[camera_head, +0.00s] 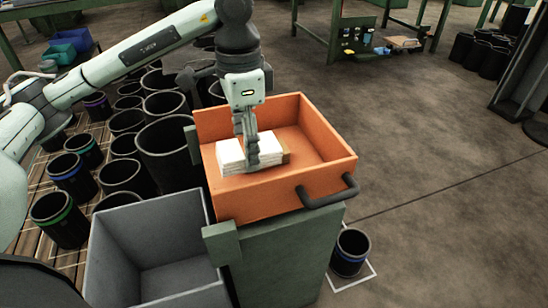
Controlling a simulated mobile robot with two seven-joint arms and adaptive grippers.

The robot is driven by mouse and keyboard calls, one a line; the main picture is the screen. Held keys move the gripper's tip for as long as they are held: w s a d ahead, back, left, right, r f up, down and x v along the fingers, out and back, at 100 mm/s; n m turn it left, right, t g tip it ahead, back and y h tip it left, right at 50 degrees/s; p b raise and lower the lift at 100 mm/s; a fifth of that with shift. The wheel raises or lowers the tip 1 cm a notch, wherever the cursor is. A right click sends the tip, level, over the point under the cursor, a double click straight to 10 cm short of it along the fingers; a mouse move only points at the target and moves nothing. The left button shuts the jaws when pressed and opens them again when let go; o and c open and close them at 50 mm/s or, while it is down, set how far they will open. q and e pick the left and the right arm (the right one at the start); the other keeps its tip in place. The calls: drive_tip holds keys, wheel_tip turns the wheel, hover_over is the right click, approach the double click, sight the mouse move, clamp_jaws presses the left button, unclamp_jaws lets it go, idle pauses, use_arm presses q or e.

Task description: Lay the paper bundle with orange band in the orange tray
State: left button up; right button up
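The orange tray (325,141) sits on a green stand right of the picture's middle, with a dark handle on its near right side. The white paper bundle (230,157) lies flat inside the tray, toward its left half. A small brownish patch shows at the bundle's right end; I cannot clearly make out an orange band. My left gripper (250,150) points down into the tray, with a finger against or just in front of the bundle's middle. The other finger is hidden, so its grip is unclear. My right gripper is not in view.
A grey open bin (160,250) stands empty at the tray's near left. Several black rubber sleeves (165,147) crowd the pallet at left. One sleeve (350,252) stands on the floor at the stand's right. The tray's right half is bare.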

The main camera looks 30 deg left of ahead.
use_arm(q)
drive_tip(key=w+f, duration=0.1)
drive_tip(key=w+d+f, duration=0.1)
drive_tip(key=w, duration=0.1)
drive_tip(key=w+d+f, duration=0.1)
drive_tip(key=w, duration=0.1)
drive_tip(key=shift+w+d+f, duration=0.15)
drive_tip(key=shift+w+f, duration=0.05)
drive_tip(key=shift+f, duration=0.05)
drive_tip(key=shift+w+f, duration=0.15)
drive_tip(key=shift+f, duration=0.35)
wheel_tip(320, 180, down, 3)
drive_tip(key=shift+f+p, duration=0.1)
drive_tip(key=shift+p, duration=0.2)
drive_tip(key=shift+f, duration=0.15)
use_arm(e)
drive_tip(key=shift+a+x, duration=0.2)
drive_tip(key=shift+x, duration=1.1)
